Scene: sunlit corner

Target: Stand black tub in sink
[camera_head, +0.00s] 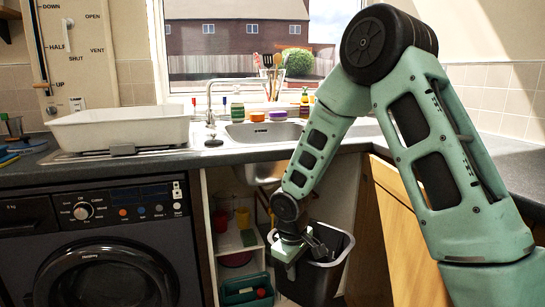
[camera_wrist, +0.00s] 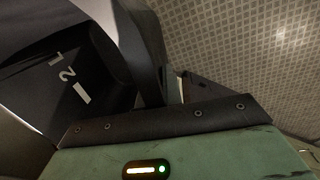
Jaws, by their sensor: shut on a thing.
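The black tub (camera_head: 322,272) is below the counter in the head view, in front of the open cupboard under the sink. It looks upright or nearly so. My gripper (camera_head: 308,244) is at its rim and shut on it; the fingertips are partly hidden. In the wrist view the tub (camera_wrist: 110,70) fills the left, with pale marks on its dark surface. The sink (camera_head: 262,132) is set in the counter above, with its basin partly behind my arm.
A white basin (camera_head: 118,130) stands on the drainer left of the tap (camera_head: 211,105). Pots and a utensil holder line the sill behind the sink. A washing machine (camera_head: 105,245) is at left. A teal crate (camera_head: 245,290) sits low in the cupboard.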

